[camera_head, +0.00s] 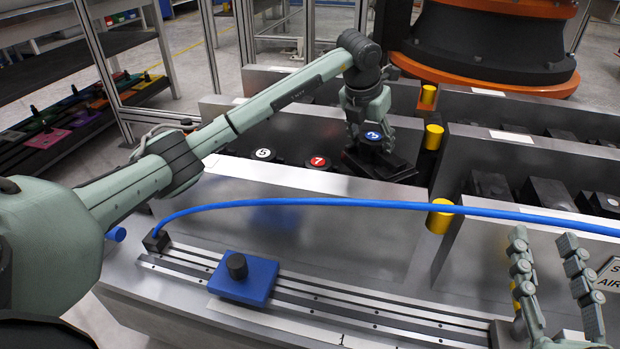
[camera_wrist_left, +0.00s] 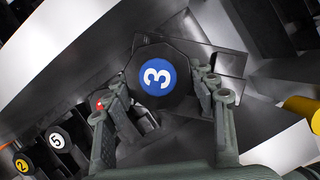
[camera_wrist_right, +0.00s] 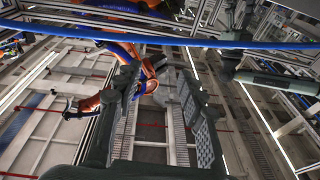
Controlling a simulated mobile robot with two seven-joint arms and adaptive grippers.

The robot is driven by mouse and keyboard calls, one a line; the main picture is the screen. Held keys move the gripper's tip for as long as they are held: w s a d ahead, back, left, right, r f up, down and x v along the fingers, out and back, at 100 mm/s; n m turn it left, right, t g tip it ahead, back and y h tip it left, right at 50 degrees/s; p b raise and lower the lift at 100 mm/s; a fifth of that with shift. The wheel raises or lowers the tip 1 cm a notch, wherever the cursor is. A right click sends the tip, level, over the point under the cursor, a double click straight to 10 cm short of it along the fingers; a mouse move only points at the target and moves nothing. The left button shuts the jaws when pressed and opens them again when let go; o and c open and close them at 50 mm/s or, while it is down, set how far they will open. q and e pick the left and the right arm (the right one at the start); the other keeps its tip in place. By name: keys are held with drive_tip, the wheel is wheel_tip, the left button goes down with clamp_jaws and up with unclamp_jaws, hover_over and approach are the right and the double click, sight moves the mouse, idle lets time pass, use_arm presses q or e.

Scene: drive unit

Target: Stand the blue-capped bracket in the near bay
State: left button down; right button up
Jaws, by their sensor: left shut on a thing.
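The blue-capped bracket is black, with a round blue cap (camera_head: 373,135) on top. In the left wrist view the cap (camera_wrist_left: 157,77) shows a white 3 and faces the camera. My left gripper (camera_head: 368,125) is shut on the bracket from above, with a finger on each side of the cap. The bracket's black foot (camera_head: 390,168) is behind the long front wall, close to its top edge. Whether it touches the floor there is hidden. Which opening is the near bay, I cannot tell. My right gripper (camera_head: 548,275) is open and empty at the lower right.
A white-capped part (camera_head: 263,153) and a red-capped part (camera_head: 318,161) stand left of the bracket. A blue hose (camera_head: 330,202) arches across the front. Yellow cylinders (camera_head: 433,137) sit by the dividing walls. A blue block (camera_head: 243,278) rides on the front rail.

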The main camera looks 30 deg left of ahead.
sight(368, 161)
use_arm(q)
wheel_tip(368, 161, down, 5)
drive_tip(key=shift+w+f, duration=0.1)
drive_tip(key=shift+f, duration=0.1)
drive_tip(key=shift+f+b, duration=0.45)
drive_tip(key=shift+f, duration=1.5)
use_arm(e)
drive_tip(key=r+t, duration=0.1)
drive_tip(key=r, duration=0.1)
drive_tip(key=s+r+t+y, duration=0.1)
drive_tip(key=r, duration=0.1)
drive_tip(key=shift+s+a, duration=0.2)
use_arm(q)
drive_tip(key=c, duration=1)
unclamp_jaws()
drive_tip(key=shift+f, duration=0.25)
drive_tip(key=o, duration=0.5)
drive_tip(key=shift+c, duration=0.2)
drive_tip(key=shift+r, duration=0.2)
